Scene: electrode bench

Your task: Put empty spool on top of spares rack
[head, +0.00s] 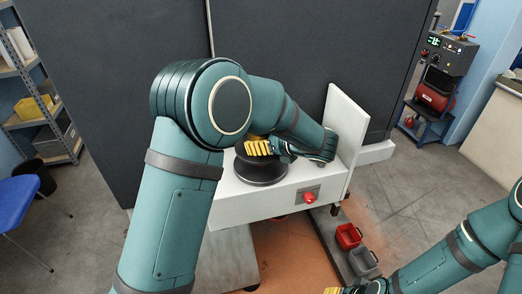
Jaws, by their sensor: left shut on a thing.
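A dark, round, flanged thing (262,170), which looks like the empty spool, is at the white bench top (296,182). My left gripper (258,148), with yellow fingers, is at its top and shut on it. The forearm and hand hide part of the grip, and I cannot tell whether the spool rests on the bench or is just above it. My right gripper (345,290) shows only its yellow tips at the bottom edge, so its jaws cannot be read. I cannot make out the spares rack for certain.
A white upright panel (346,125) closes the bench's right end. A red button (309,197) is on its front. A red bin (348,236) and a grey bin (363,261) sit low at the right. Shelves (35,90) and a blue chair (18,198) stand left.

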